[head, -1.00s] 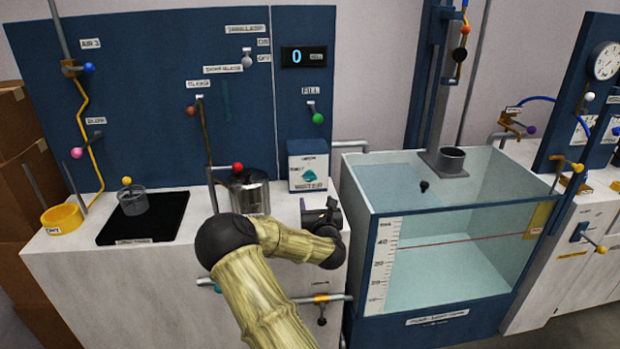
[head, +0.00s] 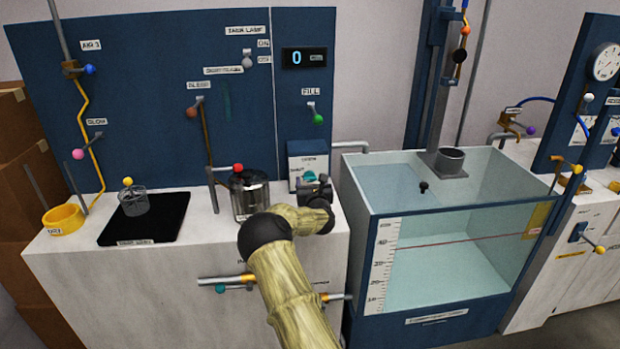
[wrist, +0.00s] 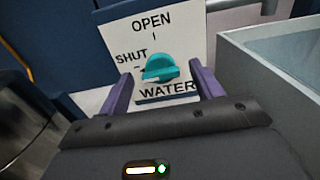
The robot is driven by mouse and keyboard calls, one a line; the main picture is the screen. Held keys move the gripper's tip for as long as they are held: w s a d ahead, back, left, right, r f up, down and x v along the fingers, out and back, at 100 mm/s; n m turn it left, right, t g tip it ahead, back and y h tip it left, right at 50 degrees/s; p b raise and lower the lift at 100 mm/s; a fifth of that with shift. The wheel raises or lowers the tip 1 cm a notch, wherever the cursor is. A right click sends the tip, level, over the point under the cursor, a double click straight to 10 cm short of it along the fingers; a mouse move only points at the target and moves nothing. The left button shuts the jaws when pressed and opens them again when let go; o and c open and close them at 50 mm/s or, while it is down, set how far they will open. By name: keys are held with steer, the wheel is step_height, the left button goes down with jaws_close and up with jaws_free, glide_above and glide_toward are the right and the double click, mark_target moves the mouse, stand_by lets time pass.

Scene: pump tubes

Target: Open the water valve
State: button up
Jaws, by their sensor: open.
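The water valve is a teal knob (wrist: 160,68) on a white panel (wrist: 178,25) marked OPEN at the top, SHUT at the left and WATER below. The knob's pointed end is toward the SHUT mark. In the head view the teal knob (head: 309,176) shows just above my gripper (head: 314,188), which partly covers the panel. In the wrist view my gripper (wrist: 164,92) is open, with one purple finger on each side of the knob's lower part in the picture. I cannot tell whether the fingers touch the knob or panel.
A metal pot (head: 249,196) stands on the white counter left of my arm. The glass-walled water tank (head: 450,260) is close on the right. A black plate (head: 150,222) lies further left. Pipes (head: 225,281) run along the counter's front.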

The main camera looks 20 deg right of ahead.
mark_target(310, 177)
steer(key=shift+x, duration=1.4)
steer(key=shift+c, duration=0.4)
steer(key=c, duration=0.9)
